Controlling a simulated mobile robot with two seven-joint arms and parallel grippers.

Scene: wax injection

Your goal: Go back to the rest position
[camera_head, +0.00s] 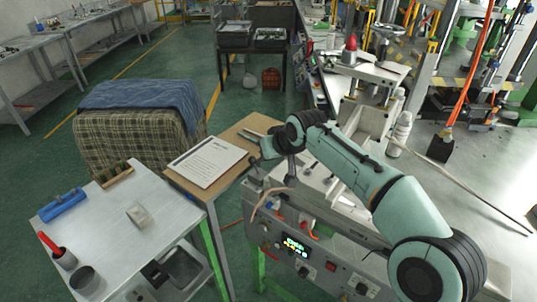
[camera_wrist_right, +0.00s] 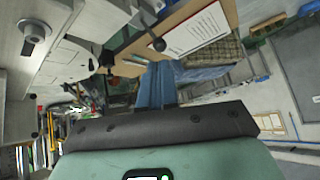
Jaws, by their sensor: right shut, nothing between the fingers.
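My right arm comes in from the lower right in the head view and reaches over the wax injection machine (camera_head: 310,262). My right gripper (camera_head: 259,143) is at the far end of that arm, close to the right edge of the brown table, partly hidden by my wrist. In the right wrist view the gripper (camera_wrist_right: 157,72) shows as blue fingers close together, shut and empty. They are near a lever with a black ball (camera_wrist_right: 158,44). My left gripper is not in view.
A printed sheet (camera_head: 207,162) lies on the brown table (camera_head: 236,133). A metal table (camera_head: 103,218) at the lower left carries a blue object (camera_head: 62,202), a clear block (camera_head: 139,215) and dark cups. A plaid-covered seat (camera_head: 130,140) stands behind. Green floor is free at left.

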